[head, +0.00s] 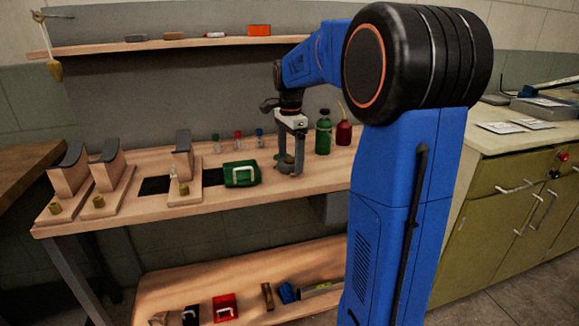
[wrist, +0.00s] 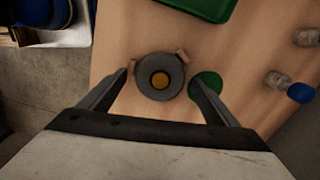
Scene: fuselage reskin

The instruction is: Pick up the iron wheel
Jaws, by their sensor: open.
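The iron wheel is a dark grey disc (wrist: 146,88) with a yellow-orange centre, low on the wooden bench top in the wrist view. In the head view it is a small dark shape (head: 286,164) at my fingertips, partly hidden by the fingers. My gripper (head: 290,160) points down over the bench. In the wrist view its open fingers (wrist: 161,74) lie to the left and right of the wheel, with nothing clamped. I cannot tell whether either finger touches the wheel. Small tan pieces show at the wheel's edge.
A green round thing (wrist: 207,80) lies close behind the right finger. A green case (head: 241,174) stands left of my gripper; green (head: 323,137) and red (head: 344,132) bottles stand to the right. Small capped bottles (head: 238,141) stand behind. Wooden stands (head: 110,178) fill the left.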

